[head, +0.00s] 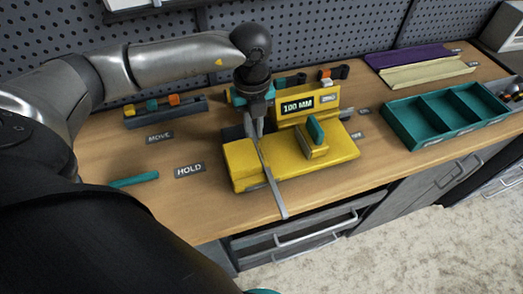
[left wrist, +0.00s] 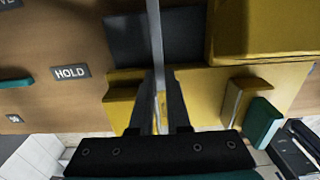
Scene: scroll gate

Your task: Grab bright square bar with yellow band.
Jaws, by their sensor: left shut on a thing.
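The bright square bar (head: 272,185) is long, thin and silvery. In the head view it slants down across the yellow measuring device (head: 335,155), its near end reaching past the counter's front edge. My left gripper (head: 256,136) points down above the left part of the device and is shut on the bar. In the left wrist view the bar (left wrist: 156,35) runs up the middle from between the fingers (left wrist: 162,85), and a small yellow band (left wrist: 162,102) shows between them. Whether the bar touches the device is unclear. My right gripper is not in view.
The device has a "100 MM" display (head: 297,105) and a teal-handled slider (head: 316,133). A teal compartment tray (head: 418,135) stands right. A dark rack (head: 150,118) stands back left. Labels HOLD (head: 190,170) and MOVE (head: 160,137) and a teal bar (head: 134,179) lie on the wooden counter.

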